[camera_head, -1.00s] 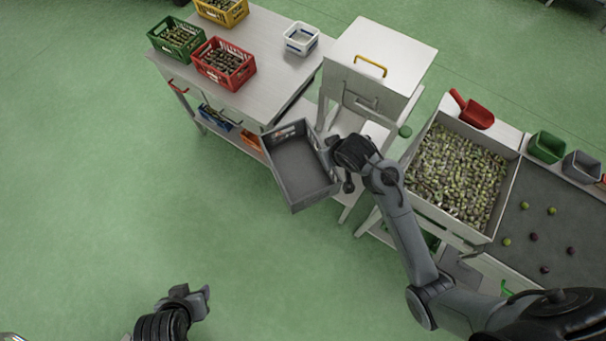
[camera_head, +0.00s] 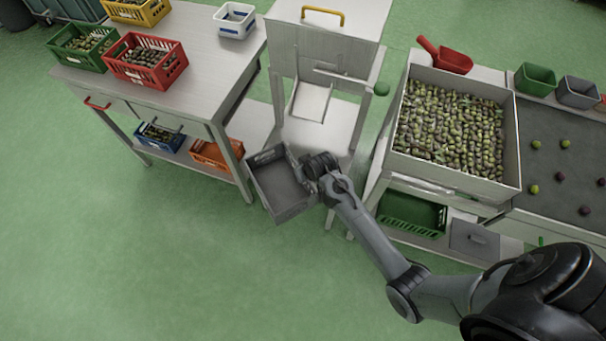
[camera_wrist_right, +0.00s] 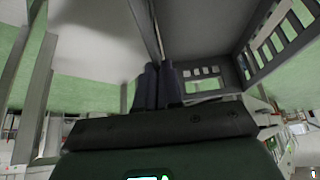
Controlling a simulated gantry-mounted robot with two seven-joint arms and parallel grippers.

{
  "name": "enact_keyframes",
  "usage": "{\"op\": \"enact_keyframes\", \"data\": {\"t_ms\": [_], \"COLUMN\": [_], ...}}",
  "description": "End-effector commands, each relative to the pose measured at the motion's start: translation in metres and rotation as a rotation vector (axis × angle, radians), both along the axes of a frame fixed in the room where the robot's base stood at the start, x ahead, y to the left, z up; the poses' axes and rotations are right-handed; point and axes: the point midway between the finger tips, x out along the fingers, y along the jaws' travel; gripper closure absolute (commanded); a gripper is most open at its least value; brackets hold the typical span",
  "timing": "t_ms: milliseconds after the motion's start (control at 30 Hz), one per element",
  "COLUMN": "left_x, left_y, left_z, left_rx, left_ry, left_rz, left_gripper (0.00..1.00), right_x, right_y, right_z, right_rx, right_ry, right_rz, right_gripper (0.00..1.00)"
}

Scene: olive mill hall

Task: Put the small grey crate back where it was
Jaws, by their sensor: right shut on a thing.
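The small grey crate (camera_head: 278,187) hangs tilted and empty in front of the gap between the left table and the white cabinet. My right gripper (camera_head: 322,172) is shut on the crate's right wall. In the right wrist view the fingers (camera_wrist_right: 158,85) close on the crate's wall, and the slotted side of the grey crate (camera_wrist_right: 262,50) fills the upper right. The crate is off any surface in the head view. My left gripper is not in the head view.
The left table (camera_head: 200,50) bears red (camera_head: 145,60), green (camera_head: 85,45) and yellow (camera_head: 137,10) crates. Its lower shelf holds a blue crate (camera_head: 160,135) and an orange crate (camera_head: 212,155). The white cabinet (camera_head: 330,60) stands behind my gripper. An olive bin (camera_head: 450,130) is at right. The floor in front is clear.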

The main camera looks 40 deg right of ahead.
Motion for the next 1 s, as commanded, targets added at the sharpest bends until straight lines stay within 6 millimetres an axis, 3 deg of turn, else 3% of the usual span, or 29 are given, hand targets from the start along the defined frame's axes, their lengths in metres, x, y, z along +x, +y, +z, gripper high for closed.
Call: {"op": "enact_keyframes", "data": {"t_ms": [33,100,400,667,867,1000], "left_x": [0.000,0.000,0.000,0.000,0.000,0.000], "left_y": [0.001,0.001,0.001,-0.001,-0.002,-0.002], "left_z": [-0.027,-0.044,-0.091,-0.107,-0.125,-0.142], "left_rx": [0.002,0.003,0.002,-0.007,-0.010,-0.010], "left_ry": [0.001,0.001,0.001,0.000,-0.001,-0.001], "left_rz": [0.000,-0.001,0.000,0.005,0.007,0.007], "left_gripper": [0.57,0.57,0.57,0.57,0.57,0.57], "right_x": [0.001,0.000,-0.001,0.003,0.023,0.043], "right_y": [-0.003,-0.007,-0.021,-0.032,-0.065,-0.097], "right_z": [-0.030,-0.051,-0.111,-0.128,-0.131,-0.131], "right_rx": [0.001,0.002,0.001,0.001,0.000,0.001], "right_ry": [-0.002,-0.002,-0.003,-0.005,-0.008,-0.008], "right_rz": [-0.011,-0.024,-0.066,-0.081,-0.083,-0.084], "right_gripper": [1.00,1.00,1.00,1.00,1.00,1.00]}}
